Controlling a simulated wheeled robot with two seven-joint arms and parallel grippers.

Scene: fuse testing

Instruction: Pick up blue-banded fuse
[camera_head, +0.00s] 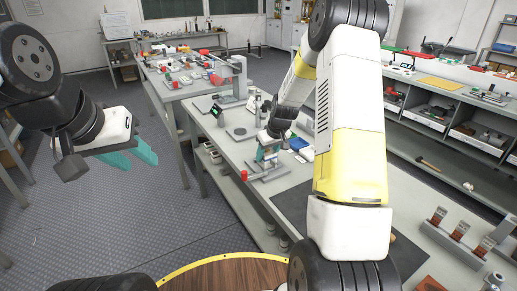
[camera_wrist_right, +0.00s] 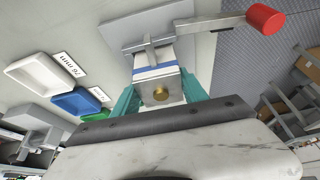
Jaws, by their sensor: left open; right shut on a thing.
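The blue-banded fuse (camera_wrist_right: 156,74), a pale block with a blue band and a brass pin in its end, is between the teal fingers of my right gripper (camera_wrist_right: 160,97) in the right wrist view. The gripper is shut on it. The fuse is at a grey fixture (camera_wrist_right: 152,46) whose lever ends in a red knob (camera_wrist_right: 264,18); I cannot tell whether it touches the fixture. In the head view my right gripper (camera_head: 267,150) is small over the fixture's base. My left gripper (camera_head: 139,156) is open and empty, above the floor at the left.
White (camera_wrist_right: 34,74), blue (camera_wrist_right: 77,102) and green trays with labels lie beside the fixture on the bench. The red knob (camera_head: 244,175) sticks out near the bench edge. A block rack (camera_head: 460,235) stands at the right. My right arm hides part of the bench.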

